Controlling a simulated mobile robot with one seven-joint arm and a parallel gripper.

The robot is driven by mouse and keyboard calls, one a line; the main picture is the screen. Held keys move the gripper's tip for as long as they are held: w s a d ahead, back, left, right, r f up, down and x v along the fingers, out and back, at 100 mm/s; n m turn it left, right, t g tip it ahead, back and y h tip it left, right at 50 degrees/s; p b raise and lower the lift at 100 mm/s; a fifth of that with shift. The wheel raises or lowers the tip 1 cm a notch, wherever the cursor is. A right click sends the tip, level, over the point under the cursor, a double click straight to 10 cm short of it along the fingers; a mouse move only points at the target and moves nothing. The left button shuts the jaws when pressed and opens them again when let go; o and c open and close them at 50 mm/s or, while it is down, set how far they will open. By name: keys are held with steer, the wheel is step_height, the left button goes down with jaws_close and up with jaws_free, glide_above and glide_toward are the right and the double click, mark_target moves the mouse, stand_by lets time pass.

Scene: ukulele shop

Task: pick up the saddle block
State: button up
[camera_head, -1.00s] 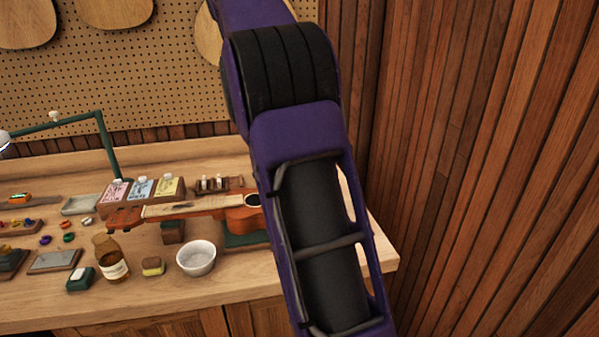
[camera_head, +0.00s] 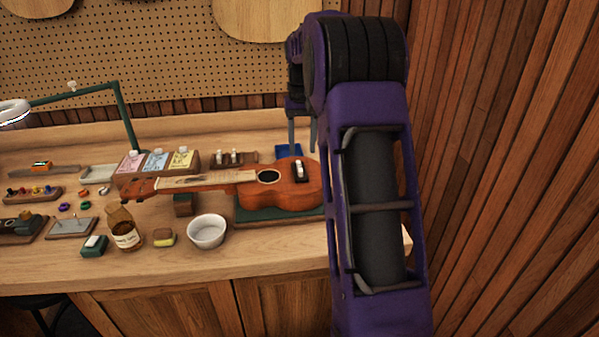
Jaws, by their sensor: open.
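My gripper (camera_head: 302,148) points down at the back right of the bench, partly hidden behind my own arm. Its two grey fingers are apart with nothing seen between them, above or behind the ukulele's body. The orange-brown ukulele (camera_head: 285,195) lies with its neck to the left. A small pale piece with dark parts (camera_head: 299,169) sits on its bridge area, just below the fingers in the picture. Small pale pieces also stand on a dark wooden rack (camera_head: 245,159) behind the neck. I cannot tell for sure which piece is the saddle block.
The ukulele body rests on a green mat (camera_head: 250,215), and a dark block (camera_head: 183,205) stands under the neck. A white bowl (camera_head: 207,231), brown bottle (camera_head: 124,229) and blue item (camera_head: 288,151) are nearby. The bench front is mostly clear.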

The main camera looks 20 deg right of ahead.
mark_target(300, 168)
steer(key=shift+w+a+f, duration=0.1)
steer(key=shift+a+f, duration=0.05)
steer(key=shift+f, duration=1.4)
steer(key=shift+w+a+f, duration=0.1)
steer(key=shift+f, duration=1.4)
steer(key=shift+c, duration=0.3)
jaws_close()
